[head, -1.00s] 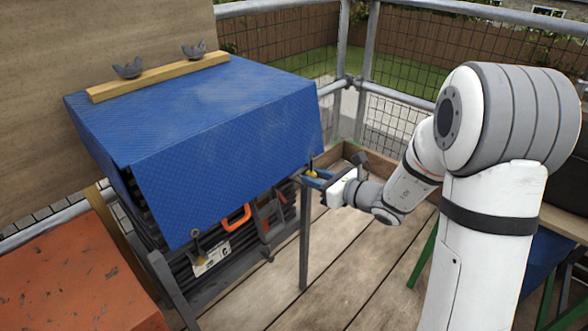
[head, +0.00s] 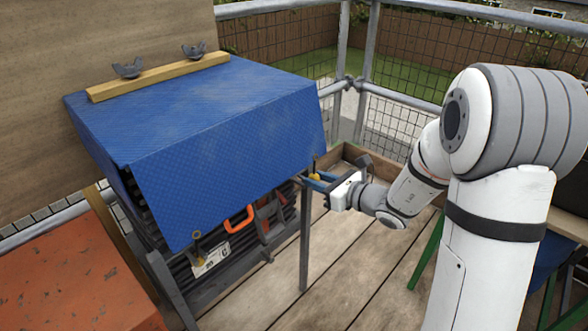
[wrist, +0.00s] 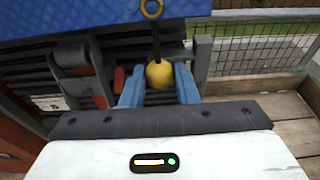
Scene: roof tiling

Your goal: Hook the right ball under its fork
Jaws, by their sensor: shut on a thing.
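The right ball (wrist: 159,74) is yellow and sits between the blue fingers of my gripper (wrist: 159,86) in the wrist view. My gripper is shut on it. A dark cord runs up from the ball to a yellow ring (wrist: 152,8) at the lower edge of the blue sheet. In the head view the ball (head: 314,173) and my gripper (head: 316,181) are beside the sheet's near right corner, close to the top of a dark post (head: 305,235). I cannot make out the fork clearly. The blue sheet (head: 210,120) is draped over a stack.
A second yellow ring (head: 196,235) hangs at the sheet's lower left corner. Orange-handled tools (head: 237,219) stand below the sheet. An orange slab (head: 75,275) is at the left. Wooden flooring (head: 345,270) is open beneath my arm. A mesh railing (head: 395,115) stands behind.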

